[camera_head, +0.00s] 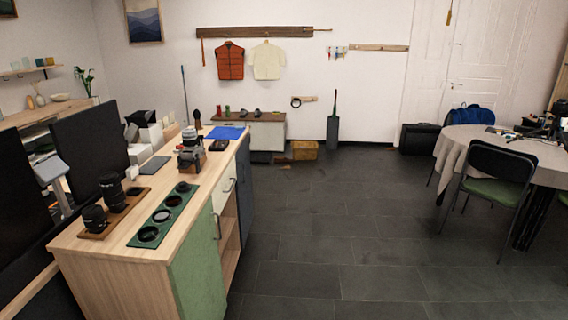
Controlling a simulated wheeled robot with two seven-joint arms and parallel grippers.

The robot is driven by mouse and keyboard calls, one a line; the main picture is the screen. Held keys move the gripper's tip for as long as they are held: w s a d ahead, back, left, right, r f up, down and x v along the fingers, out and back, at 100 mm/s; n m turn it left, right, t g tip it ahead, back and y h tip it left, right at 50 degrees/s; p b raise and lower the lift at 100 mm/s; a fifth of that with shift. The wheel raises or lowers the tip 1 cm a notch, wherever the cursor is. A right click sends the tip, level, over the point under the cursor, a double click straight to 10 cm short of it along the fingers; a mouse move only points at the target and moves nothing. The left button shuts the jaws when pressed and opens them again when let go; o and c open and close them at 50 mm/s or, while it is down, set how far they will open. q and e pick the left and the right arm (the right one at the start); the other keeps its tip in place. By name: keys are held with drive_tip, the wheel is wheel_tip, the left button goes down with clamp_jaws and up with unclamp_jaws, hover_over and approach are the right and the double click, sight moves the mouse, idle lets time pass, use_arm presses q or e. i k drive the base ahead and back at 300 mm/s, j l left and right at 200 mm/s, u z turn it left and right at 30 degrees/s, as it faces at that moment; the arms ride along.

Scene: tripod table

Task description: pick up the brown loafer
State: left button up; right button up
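A small brown shape (282,160) lies on the dark floor at the back, in front of the low bench and left of a tan box. It may be the brown loafer, but it is too small and far to tell. Several small dark or coloured items, perhaps shoes, stand on top of the bench. Neither of my grippers is in view.
A wooden counter (100,250) with camera lenses and a green tray (163,216) fills the left. The low bench (262,131) and tan box (304,150) stand by the back wall. A round table (500,150) and chair (497,172) are at right. The middle floor is clear.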

sight(283, 159)
drive_tip(key=i, duration=7.85)
drive_tip(key=j+u, duration=0.05)
drive_tip(key=j, duration=0.4)
